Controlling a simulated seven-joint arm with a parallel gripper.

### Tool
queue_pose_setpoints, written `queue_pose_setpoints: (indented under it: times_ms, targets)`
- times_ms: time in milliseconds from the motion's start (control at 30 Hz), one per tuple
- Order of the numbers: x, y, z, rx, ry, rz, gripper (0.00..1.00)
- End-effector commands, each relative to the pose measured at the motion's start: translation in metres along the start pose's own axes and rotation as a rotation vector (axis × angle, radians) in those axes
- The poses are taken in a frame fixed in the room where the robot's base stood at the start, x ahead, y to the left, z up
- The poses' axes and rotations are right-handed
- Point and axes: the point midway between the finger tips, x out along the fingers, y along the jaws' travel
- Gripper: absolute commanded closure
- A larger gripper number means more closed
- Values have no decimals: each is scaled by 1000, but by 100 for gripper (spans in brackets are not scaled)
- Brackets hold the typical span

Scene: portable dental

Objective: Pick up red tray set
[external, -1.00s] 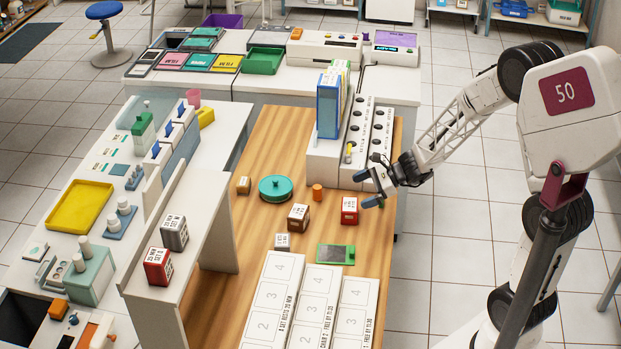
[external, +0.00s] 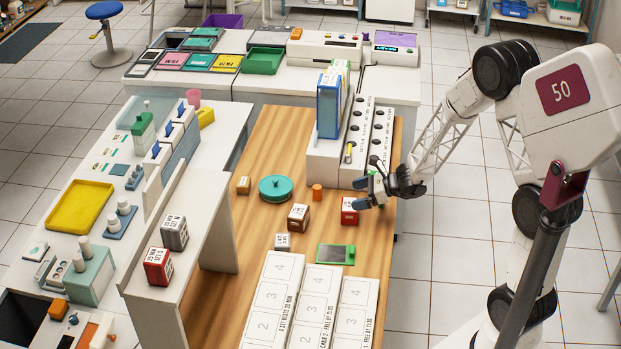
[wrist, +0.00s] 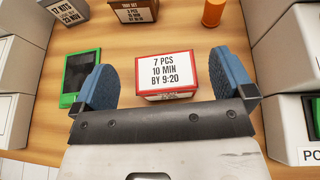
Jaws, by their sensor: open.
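The red tray set (external: 349,211) is a small red box with a white label on the wooden table. In the wrist view the red tray set (wrist: 163,72) shows its label, "7 PCS 10 MIN BY 9:20", between and just ahead of my fingers. My gripper (external: 366,192) is open, with its two blue fingers apart, close to the box on its right side. The wrist view also shows my gripper (wrist: 165,85), with nothing held. I cannot tell whether a finger touches the box.
A brown box (external: 298,217), an orange cylinder (external: 318,192) and a green-framed dark device (external: 336,254) stand nearby. A grey rack (external: 350,130) rises behind. Another red box (external: 158,267) sits on the white shelf at left.

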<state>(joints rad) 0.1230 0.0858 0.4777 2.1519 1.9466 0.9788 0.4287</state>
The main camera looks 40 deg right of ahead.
Motion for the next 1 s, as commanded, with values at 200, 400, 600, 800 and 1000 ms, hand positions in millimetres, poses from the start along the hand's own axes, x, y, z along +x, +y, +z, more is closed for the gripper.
queue_pose_setpoints:
  times_ms: [200,400,600,800,1000]
  targets:
    - [7,0,-17,2,1,0,0]
    - [11,0,-26,1,1,0,0]
    - [11,0,-26,1,1,0,0]
    - [11,0,-27,1,1,0,0]
    - [15,0,-37,2,1,0,0]
